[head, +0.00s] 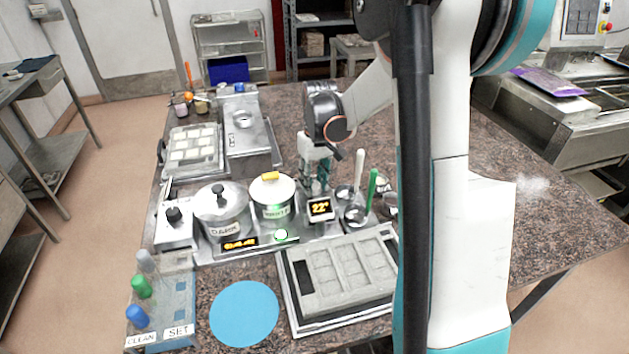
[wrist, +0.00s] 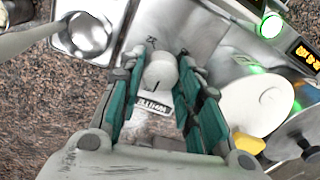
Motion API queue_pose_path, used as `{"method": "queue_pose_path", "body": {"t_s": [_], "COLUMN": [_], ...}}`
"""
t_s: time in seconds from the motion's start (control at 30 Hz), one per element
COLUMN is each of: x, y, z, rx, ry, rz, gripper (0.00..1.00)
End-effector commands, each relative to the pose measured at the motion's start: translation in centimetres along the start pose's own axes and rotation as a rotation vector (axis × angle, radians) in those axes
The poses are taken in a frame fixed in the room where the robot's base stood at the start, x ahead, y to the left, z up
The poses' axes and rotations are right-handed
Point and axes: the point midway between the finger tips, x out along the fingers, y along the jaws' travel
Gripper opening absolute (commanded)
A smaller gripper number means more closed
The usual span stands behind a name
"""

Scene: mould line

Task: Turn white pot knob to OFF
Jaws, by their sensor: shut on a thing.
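In the wrist view the white pot knob (wrist: 161,70) is a pale round knob with a short dark mark on its face. A label reading WHITE (wrist: 152,105) shows upside down beside it. My gripper (wrist: 160,78) has its green fingers on both sides of the knob and is shut on it. In the head view my gripper (head: 318,175) points down just right of the white pot (head: 272,197), behind the 22° display (head: 320,208). The knob is hidden there.
A dark-labelled metal pot (head: 221,210) stands left of the white pot, with a black knob (head: 172,214) further left. Ladles, one with a green handle (head: 372,190), stand close right of my gripper. A mould tray (head: 340,270) and blue disc (head: 245,313) lie in front.

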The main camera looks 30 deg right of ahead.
Motion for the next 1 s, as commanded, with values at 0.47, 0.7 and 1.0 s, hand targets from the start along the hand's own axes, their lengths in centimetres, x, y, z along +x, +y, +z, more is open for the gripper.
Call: {"method": "queue_pose_path", "body": {"t_s": [0.47,0.7,1.0], "x": [0.0,-0.2,-4.7], "y": [0.0,0.0,0.0], "z": [0.0,0.0,0.0], "rx": [0.001,0.001,0.001], "ry": [0.001,0.001,0.001], "rz": [0.000,0.000,0.000], "gripper": [0.52,0.52,0.52]}}
